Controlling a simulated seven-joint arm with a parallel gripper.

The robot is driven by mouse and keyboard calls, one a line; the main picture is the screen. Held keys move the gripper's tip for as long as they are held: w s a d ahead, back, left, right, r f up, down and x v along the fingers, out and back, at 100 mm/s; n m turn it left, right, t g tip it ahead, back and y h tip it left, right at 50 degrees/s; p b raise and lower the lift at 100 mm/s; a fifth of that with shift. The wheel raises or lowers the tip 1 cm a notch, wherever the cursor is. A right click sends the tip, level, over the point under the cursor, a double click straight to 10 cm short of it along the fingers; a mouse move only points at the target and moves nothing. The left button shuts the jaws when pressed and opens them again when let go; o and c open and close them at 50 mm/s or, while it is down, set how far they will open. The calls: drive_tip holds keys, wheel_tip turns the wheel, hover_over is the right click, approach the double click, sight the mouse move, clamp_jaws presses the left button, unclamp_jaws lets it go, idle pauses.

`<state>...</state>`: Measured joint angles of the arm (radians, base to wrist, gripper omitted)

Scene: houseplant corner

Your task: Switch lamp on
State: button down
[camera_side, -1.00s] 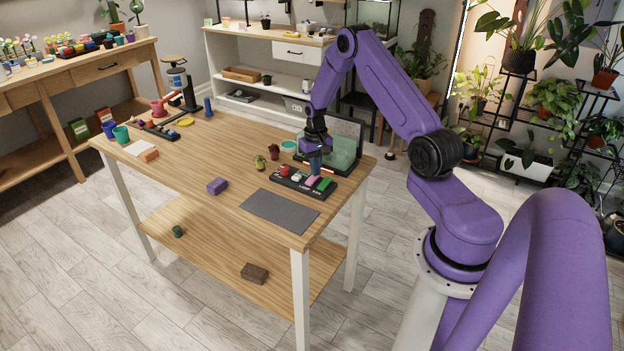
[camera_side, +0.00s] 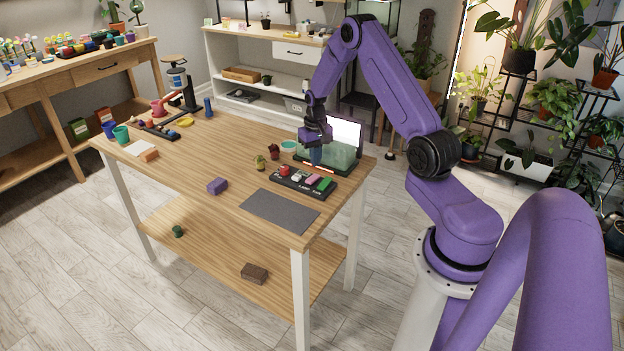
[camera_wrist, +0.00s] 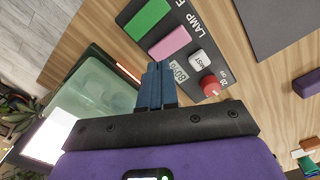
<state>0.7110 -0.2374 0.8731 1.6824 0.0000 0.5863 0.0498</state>
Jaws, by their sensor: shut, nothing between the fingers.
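The black control panel (camera_side: 303,191) lies on the table's right end. It carries a green switch (camera_wrist: 147,18), a pink switch (camera_wrist: 170,42) beside the printed word LAMP, a pale button (camera_wrist: 200,62) and a red knob (camera_wrist: 210,85). The lamp panel (camera_side: 346,132) behind the green-tinted glass tank glows bright white; the glow also shows in the wrist view (camera_wrist: 45,138). My gripper (camera_side: 316,161) is shut and empty, its blue fingertips (camera_wrist: 155,70) above the panel's tank-side edge, apart from the switches.
The glass tank (camera_side: 338,156) stands close behind the panel. A grey mat (camera_side: 280,210) and a purple block (camera_side: 217,186) lie in front. The table's middle is clear.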

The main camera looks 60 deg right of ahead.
sight(315, 176)
wheel_tip(315, 176, up, 3)
drive_tip(key=shift+r, duration=0.1)
idle(0.3)
drive_tip(key=s+a+r+n, duration=0.2)
drive_tip(key=a+r+n, duration=0.15)
drive_tip(key=a, duration=0.55)
drive_tip(key=s+a+r+n, duration=0.2)
drive_tip(key=a+r, duration=0.2)
drive_tip(key=a, duration=0.4)
drive_tip(key=s+a+r+n, duration=0.3)
drive_tip(key=a+r, duration=0.1)
drive_tip(key=a, duration=0.5)
drive_tip(key=s+a+r+n, duration=0.1)
drive_tip(key=s+a+n, duration=0.1)
drive_tip(key=s, duration=0.5)
drive_tip(key=s+a+r+n, duration=0.2)
drive_tip(key=s+n, duration=0.2)
drive_tip(key=s, duration=0.4)
drive_tip(key=s+a+r+n, duration=0.1)
drive_tip(key=s+n, duration=0.3)
drive_tip(key=s, duration=0.4)
drive_tip(key=shift+s+a+r, duration=0.15)
drive_tip(key=shift+a+r, duration=0.15)
drive_tip(key=shift+a, duration=0.6)
